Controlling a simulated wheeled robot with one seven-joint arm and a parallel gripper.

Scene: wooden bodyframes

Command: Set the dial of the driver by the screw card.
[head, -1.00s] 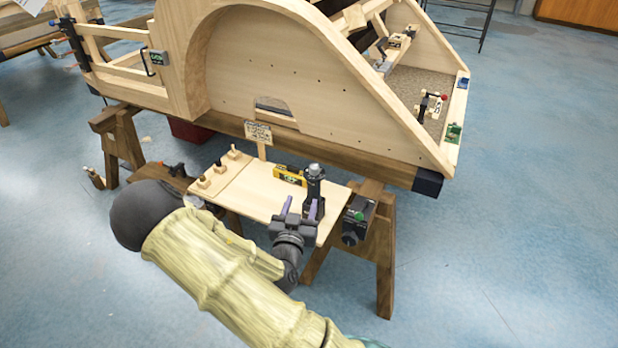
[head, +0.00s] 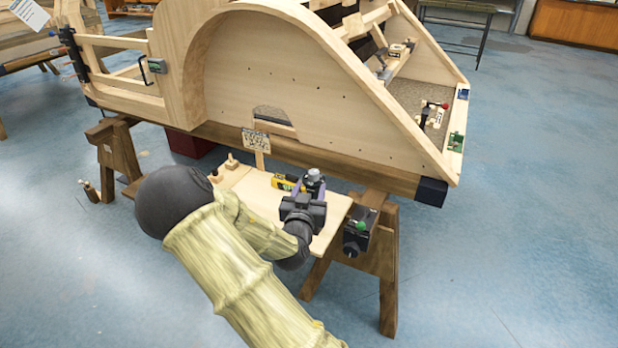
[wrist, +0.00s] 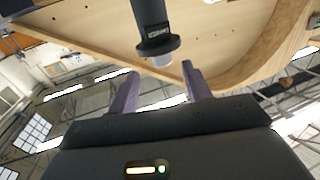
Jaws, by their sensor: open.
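The driver (head: 314,180) stands upright on the small wooden shelf (head: 262,205), black with a grey top, partly hidden behind my gripper. In the wrist view, which looks upside down, its black body (wrist: 151,14), wide collar with a small label, and pale end cap show. My gripper (wrist: 158,84) is open, with its purple fingers spread and the gap between them empty near the driver's capped end. My gripper (head: 308,190) also shows in the head view, close to the driver's top. A handwritten card (head: 256,140) stands on a stick behind the shelf; its writing is too small to read.
A yellow box (head: 283,182) lies left of the driver. Small wooden pegs (head: 231,162) stand farther left, partly behind my arm. A black unit with a green knob (head: 358,226) is at the shelf's right. The large wooden frame (head: 290,80) rises behind.

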